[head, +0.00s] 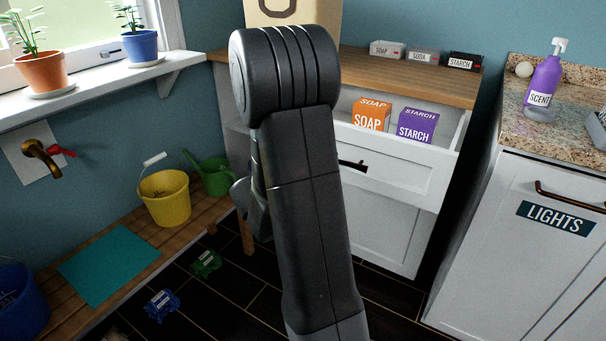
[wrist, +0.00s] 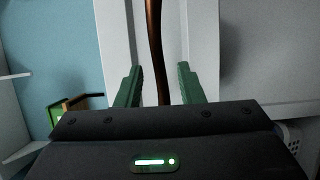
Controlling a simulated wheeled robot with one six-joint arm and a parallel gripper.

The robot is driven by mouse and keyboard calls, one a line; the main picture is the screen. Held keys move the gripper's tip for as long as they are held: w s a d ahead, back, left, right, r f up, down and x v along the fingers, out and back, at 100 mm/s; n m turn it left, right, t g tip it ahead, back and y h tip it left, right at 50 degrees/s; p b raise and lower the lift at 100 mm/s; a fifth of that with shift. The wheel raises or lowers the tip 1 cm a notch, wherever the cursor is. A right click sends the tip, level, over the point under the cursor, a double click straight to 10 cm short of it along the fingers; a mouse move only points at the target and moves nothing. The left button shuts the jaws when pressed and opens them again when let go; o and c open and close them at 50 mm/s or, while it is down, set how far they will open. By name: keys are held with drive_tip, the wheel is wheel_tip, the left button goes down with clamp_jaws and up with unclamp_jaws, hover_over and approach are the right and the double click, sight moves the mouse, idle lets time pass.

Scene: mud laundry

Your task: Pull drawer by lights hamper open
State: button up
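The drawer (head: 397,170) in the white cabinet left of the lights hamper stands out from the cabinet, its inside showing. It holds an orange soap box (head: 371,115) and a purple starch box (head: 416,126). Its dark handle (head: 352,163) is partly hidden by my arm. The white lights hamper (head: 500,235) stands at the right with a bronze handle (head: 570,196). In the wrist view my gripper (wrist: 158,82) has its two green fingers apart, with a bronze bar (wrist: 154,45) between them, before a white panel. I cannot tell whether they touch it. The head view hides my fingers.
A wooden bench (head: 195,215) at left carries a yellow bucket (head: 166,200) and a green watering can (head: 213,176). A purple scent bottle (head: 544,88) stands on the stone counter (head: 515,130). Green and blue items (head: 205,263) lie near the bench's edge.

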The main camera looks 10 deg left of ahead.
drive_tip(key=p+v, duration=0.1)
drive_tip(key=v, duration=1.2)
drive_tip(key=shift+w+d, duration=0.1)
drive_tip(key=shift+d, duration=0.05)
drive_tip(key=b+x, duration=0.1)
drive_tip(key=x, duration=1.2)
drive_tip(key=shift+w+d, duration=0.15)
drive_tip(key=shift+w, duration=0.15)
drive_tip(key=shift+s+d, duration=0.1)
drive_tip(key=shift+s, duration=0.05)
